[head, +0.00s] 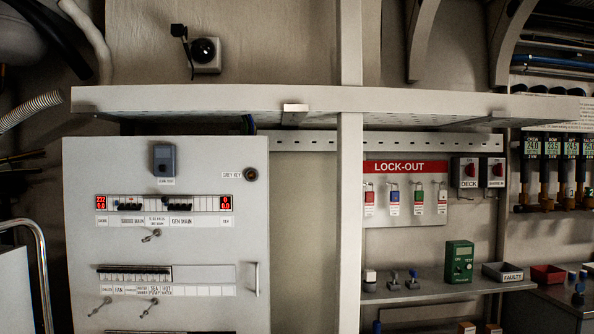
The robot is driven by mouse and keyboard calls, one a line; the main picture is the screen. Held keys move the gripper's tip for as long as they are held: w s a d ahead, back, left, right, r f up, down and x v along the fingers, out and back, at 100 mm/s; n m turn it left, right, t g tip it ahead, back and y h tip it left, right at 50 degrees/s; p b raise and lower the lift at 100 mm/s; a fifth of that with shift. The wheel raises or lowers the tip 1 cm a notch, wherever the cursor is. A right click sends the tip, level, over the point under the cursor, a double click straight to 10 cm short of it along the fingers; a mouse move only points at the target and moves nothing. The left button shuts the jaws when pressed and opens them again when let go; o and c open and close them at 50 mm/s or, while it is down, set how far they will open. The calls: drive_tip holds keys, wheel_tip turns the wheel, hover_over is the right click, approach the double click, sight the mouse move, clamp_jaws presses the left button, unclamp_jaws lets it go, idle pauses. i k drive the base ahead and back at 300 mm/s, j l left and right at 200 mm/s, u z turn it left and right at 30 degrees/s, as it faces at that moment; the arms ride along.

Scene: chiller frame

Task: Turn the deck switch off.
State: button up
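The deck switch (467,172) is a dark box with a red knob, mounted on the wall at the right, just right of the lock-out board. A label below it reads DECK. The exact angle of the red knob is too small to tell. A similar box with a red knob (495,172) sits directly to its right, with a small label that I cannot read surely. My gripper is not in view.
The red-headed LOCK-OUT board (405,167) holds several hanging padlocks. Below is a shelf (425,292) with a green tester (459,262) and trays. A white post (350,220) and an electrical cabinet (165,235) stand left. An overhead shelf (320,100) runs above.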

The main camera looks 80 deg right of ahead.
sight(470, 170)
drive_tip(key=z, duration=3.65)
drive_tip(key=i+l, duration=0.2)
drive_tip(key=i, duration=0.35)
drive_tip(key=i+l+z, duration=0.1)
drive_tip(key=i, duration=0.4)
drive_tip(key=i+l, duration=0.2)
drive_tip(key=i, duration=0.35)
drive_tip(key=i+l+z, duration=0.1)
drive_tip(key=i, duration=0.45)
